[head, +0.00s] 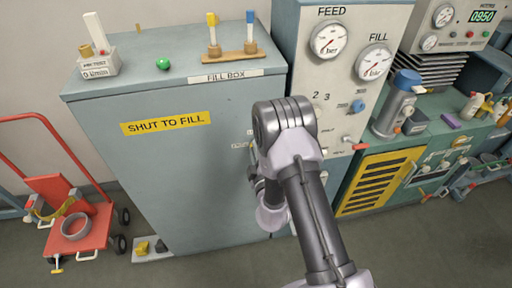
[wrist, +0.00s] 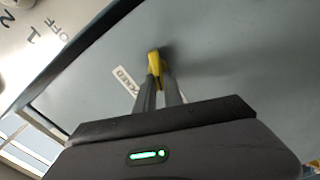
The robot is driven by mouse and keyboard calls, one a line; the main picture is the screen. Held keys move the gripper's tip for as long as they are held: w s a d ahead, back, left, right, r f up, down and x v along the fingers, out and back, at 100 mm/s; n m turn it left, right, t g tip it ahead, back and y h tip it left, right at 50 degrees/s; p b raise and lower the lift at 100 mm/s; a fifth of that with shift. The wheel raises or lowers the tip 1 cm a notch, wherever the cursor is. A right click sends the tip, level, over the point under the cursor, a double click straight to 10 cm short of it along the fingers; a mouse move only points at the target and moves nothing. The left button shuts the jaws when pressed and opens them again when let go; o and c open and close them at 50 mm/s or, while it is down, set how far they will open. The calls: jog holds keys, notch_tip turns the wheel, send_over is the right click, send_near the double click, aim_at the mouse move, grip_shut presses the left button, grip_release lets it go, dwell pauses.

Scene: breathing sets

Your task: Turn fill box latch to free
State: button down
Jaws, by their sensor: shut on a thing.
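The fill box (head: 190,175) is a grey-blue cabinet with a yellow "SHUT TO FILL" label on its front and a "FILL BOX" plate on its top edge. In the wrist view its latch is a yellow handle (wrist: 154,58) on the grey door (wrist: 225,60). My gripper (wrist: 157,82) is shut on this yellow handle, with the fingers on either side of its lower part. A white label (wrist: 124,80), partly hidden by a finger and reading "...OCKED", lies left of the handle. In the head view my arm hides the latch and the gripper's fingertips.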

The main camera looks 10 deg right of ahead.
jog(key=shift+f+n, duration=0.2)
jog(key=shift+n, duration=1.7)
jog(key=c, duration=1.5)
grip_release()
jog(key=shift+w, duration=0.1)
jog(key=shift+o, duration=0.2)
jog(key=shift+f, duration=0.1)
